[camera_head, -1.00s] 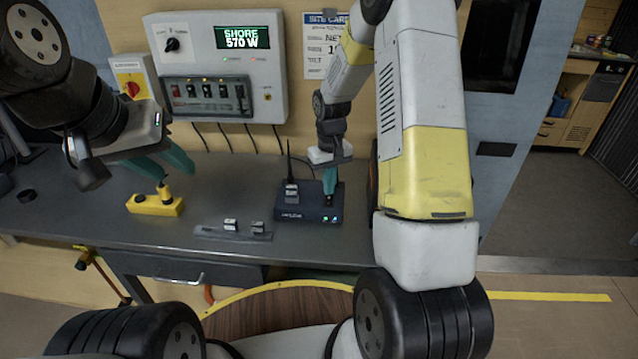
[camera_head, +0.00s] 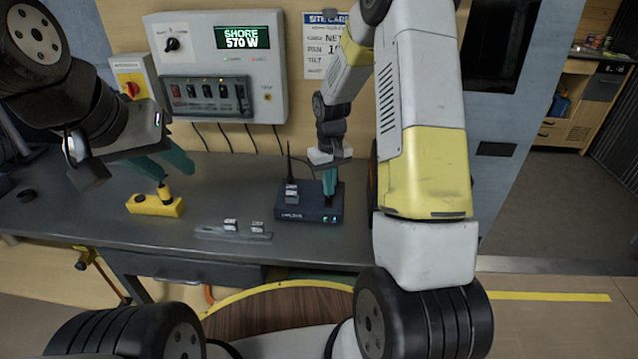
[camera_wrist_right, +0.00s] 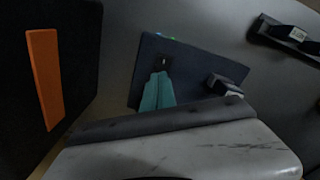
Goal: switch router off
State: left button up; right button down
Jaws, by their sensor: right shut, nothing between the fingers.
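The router (camera_head: 296,212) is a dark blue box with a black antenna, standing on the grey bench. Small lights glow at the right end of its front edge. My right gripper (camera_head: 329,194) is shut and empty, with its teal fingertips down at the router's top right. In the right wrist view the router (camera_wrist_right: 200,72) shows a small black switch (camera_wrist_right: 163,62) just ahead of the fingertips (camera_wrist_right: 161,76); I cannot tell whether they touch. My left gripper (camera_head: 176,166) is over the left of the bench, its teal fingers near the yellow box; its opening is unclear.
A yellow box (camera_head: 143,205) with a stalk stands on the bench (camera_head: 100,240) at left. A grey strip with two plugs (camera_head: 232,234) lies left of the router. A wall panel (camera_head: 195,60) reads SHORE 570 W. A black block with an orange stripe (camera_wrist_right: 45,78) flanks the right gripper.

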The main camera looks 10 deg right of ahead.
jog(key=shift+f, duration=0.75)
jog(key=shift+r, duration=3.55)
jog(key=s+r+m+t+y, duration=0.1)
jog(key=s+r+t, duration=0.1)
jog(key=s+r, duration=0.45)
jog(key=s+r+t, duration=0.1)
jog(key=s+r, duration=0.3)
jog(key=r, duration=0.6)
jog(key=s+a+r+t, duration=0.1)
jog(key=s+r, duration=0.1)
jog(key=s, duration=0.5)
jog(key=s+a+r+m+t+y, duration=0.1)
jog(key=s+r+t, duration=0.1)
jog(key=s, duration=0.4)
jog(key=shift+v, duration=0.85)
